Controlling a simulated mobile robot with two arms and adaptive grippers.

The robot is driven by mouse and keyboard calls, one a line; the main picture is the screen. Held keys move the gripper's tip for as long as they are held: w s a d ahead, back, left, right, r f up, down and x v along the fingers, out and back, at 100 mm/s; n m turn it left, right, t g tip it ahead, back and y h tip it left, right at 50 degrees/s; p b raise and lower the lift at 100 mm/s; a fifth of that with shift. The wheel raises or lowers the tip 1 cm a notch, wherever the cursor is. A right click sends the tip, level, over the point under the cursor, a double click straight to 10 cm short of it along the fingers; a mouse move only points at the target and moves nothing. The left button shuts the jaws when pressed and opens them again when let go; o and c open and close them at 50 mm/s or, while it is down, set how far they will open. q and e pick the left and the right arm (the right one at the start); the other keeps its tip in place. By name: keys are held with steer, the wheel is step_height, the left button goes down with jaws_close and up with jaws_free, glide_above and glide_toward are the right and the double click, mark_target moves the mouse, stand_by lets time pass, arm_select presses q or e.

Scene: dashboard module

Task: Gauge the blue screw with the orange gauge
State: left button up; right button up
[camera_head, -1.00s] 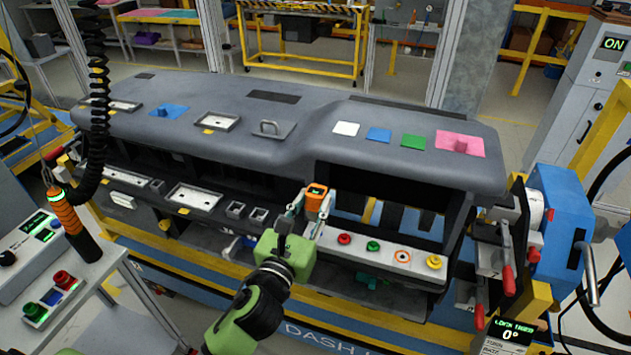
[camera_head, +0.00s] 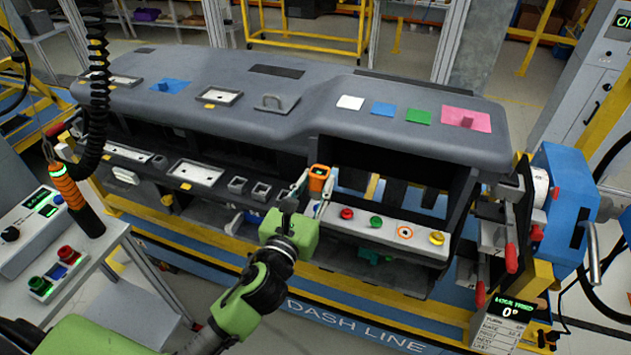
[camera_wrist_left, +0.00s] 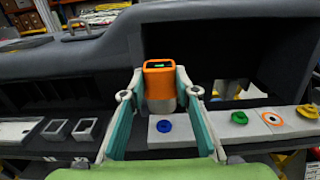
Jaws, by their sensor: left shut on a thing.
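The orange gauge (camera_head: 318,178) is upright in my left gripper (camera_head: 311,194), whose two fingers are shut on its sides. In the left wrist view the gauge (camera_wrist_left: 159,68) has a small dark display with green marks on top and a grey lower body. The blue screw (camera_wrist_left: 164,126) shows below the gauge on a light strip, close to straight under it in that view. A gap shows between the gauge and the screw there. In the head view the gripper and gauge hide the blue screw. My right gripper is not in view.
The light strip (camera_head: 391,236) also carries a red screw (camera_head: 346,213), a green one (camera_head: 376,221), an orange-ringed spot (camera_head: 404,232) and a yellow screw (camera_head: 437,238). The grey dashboard top (camera_head: 330,123) overhangs behind the gauge. A side table (camera_head: 88,243) stands at left.

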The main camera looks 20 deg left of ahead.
mark_target(316, 200)
arm_select(q)
steer(key=shift+f+b, duration=1.55)
steer(key=shift+f, duration=0.95)
steer(key=shift+f, duration=0.2)
steer(key=o, duration=1.2)
steer(key=shift+o, duration=0.2)
steer(key=shift+s, duration=0.1)
steer(key=s, duration=1.2)
steer(key=shift+a, duration=0.2)
steer(key=shift+f, duration=0.1)
